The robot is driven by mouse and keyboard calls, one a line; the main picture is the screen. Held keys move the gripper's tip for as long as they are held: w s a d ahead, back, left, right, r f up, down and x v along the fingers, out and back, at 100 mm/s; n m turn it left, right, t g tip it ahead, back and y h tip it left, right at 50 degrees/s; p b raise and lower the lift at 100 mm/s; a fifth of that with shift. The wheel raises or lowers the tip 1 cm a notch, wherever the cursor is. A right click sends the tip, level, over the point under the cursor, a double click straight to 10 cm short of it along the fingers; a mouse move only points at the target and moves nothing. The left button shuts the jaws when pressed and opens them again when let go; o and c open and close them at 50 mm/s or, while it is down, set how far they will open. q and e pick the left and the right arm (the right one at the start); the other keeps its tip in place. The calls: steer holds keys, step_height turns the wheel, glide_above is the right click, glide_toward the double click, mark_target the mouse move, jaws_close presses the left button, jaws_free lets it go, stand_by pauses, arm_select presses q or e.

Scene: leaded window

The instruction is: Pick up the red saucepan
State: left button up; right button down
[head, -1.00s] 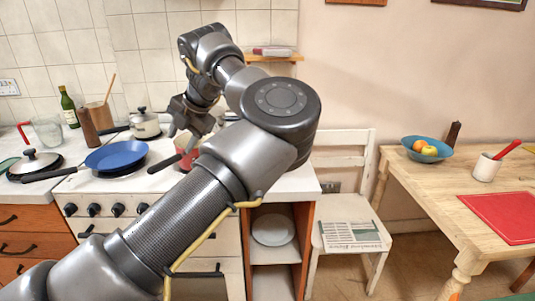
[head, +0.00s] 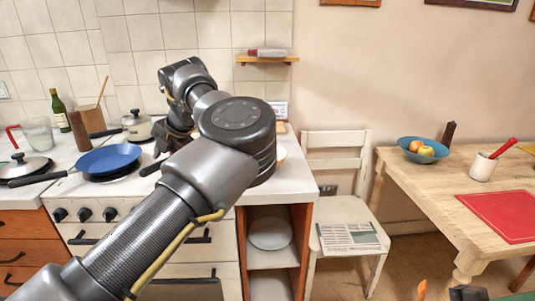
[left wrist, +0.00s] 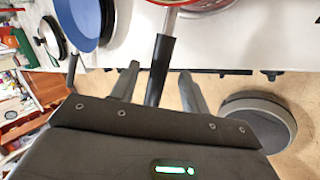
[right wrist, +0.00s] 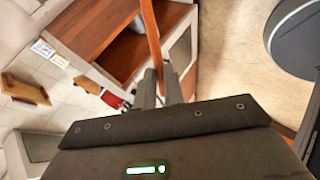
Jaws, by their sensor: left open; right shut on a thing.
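The red saucepan shows in the left wrist view by its black handle (left wrist: 160,65) and a bit of red rim at the top edge. In the head view my left arm hides its body, and a dark handle end (head: 150,168) sticks out at the stove's front. My left gripper (left wrist: 159,82) is open, with one finger on each side of the handle. In the head view the left gripper (head: 165,148) is above the stove's right side. My right gripper (right wrist: 160,76) is shut on an orange-brown stick (right wrist: 150,30), away from the saucepan.
A blue frying pan (head: 108,159) lies on the stove just left of the left gripper. A lidded pot (head: 137,126) stands behind it. A lidded black pan (head: 25,167) is at far left. A white chair (head: 338,205) and wooden table (head: 420,180) stand to the right.

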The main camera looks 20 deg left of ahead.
arm_select(q)
steer(key=shift+a, duration=0.2)
steer(key=c, duration=0.8)
jaws_close()
steer(key=shift+r, duration=0.1)
